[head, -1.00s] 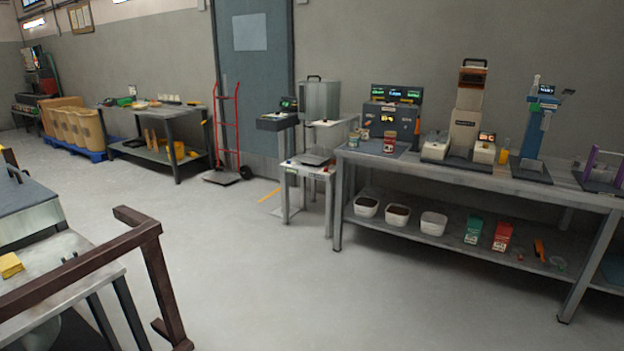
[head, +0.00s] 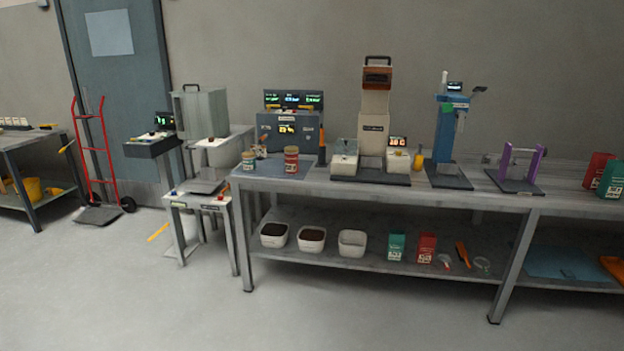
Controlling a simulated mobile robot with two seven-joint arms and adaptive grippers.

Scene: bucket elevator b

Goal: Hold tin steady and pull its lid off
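Two small tins stand upright on the left end of the long grey bench in the head view. One is a red tin (head: 291,160) with a pale band. The other is a teal and cream tin (head: 249,161) to its left, near the bench's left edge. Both look closed at this distance, but I cannot make out their lids clearly. I cannot tell which tin the task means. Neither of my grippers is in view.
The long bench (head: 400,186) carries a dark instrument with green displays (head: 290,124), a beige machine (head: 375,115), a blue stand (head: 447,140) and a purple frame (head: 520,165). White tubs and cartons sit on its lower shelf. A red hand truck (head: 90,150) stands left. The floor in front is clear.

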